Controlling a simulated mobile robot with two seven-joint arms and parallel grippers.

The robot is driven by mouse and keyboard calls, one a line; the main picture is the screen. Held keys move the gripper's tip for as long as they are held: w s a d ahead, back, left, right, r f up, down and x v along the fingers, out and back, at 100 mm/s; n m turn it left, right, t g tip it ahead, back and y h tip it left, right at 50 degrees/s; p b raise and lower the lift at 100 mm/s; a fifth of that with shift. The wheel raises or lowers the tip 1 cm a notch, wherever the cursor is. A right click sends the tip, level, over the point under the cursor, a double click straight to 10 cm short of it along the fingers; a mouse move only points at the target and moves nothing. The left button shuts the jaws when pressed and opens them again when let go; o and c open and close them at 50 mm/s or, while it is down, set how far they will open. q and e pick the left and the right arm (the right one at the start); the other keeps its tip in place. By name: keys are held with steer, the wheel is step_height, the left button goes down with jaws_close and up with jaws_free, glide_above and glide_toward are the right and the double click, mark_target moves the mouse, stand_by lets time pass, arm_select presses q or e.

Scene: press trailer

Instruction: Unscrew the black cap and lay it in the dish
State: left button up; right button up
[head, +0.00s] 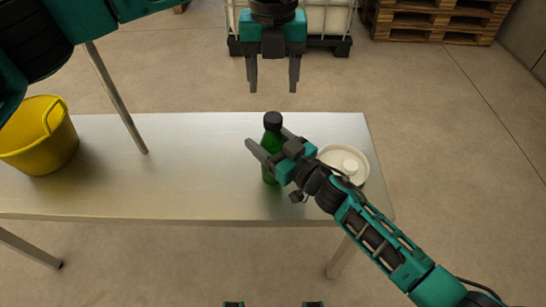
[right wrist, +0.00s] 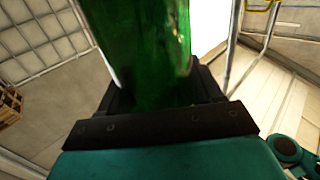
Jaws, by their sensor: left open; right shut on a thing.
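A green bottle (head: 268,174) stands upright on the metal table, with a black cap (head: 272,120) on its top. My right gripper (head: 264,150) is shut on the bottle's body from the right, below the cap. In the right wrist view the green bottle (right wrist: 143,50) fills the space between the fingers; its cap is out of that picture. My left gripper (head: 273,88) is open and empty, fingers pointing down, above the cap and apart from it. A pale round dish (head: 328,157) is on the table right of the bottle, partly behind my right gripper, with a small white object in it.
A slanting metal pole (head: 117,97) shows near the bucket. A caged white tank (head: 325,18) and wooden pallets (head: 440,20) stand on the floor behind.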

mark_target(273, 117)
jaws_close()
arm_select(q)
steer(key=m, duration=0.7)
steer(key=shift+m, duration=0.3)
steer(key=m, duration=1.2)
steer(key=shift+m, duration=0.3)
steer(key=m, duration=1)
steer(key=shift+m, duration=0.4)
steer(key=m, duration=0.9)
steer(key=shift+m, duration=0.3)
steer(key=shift+f, duration=4)
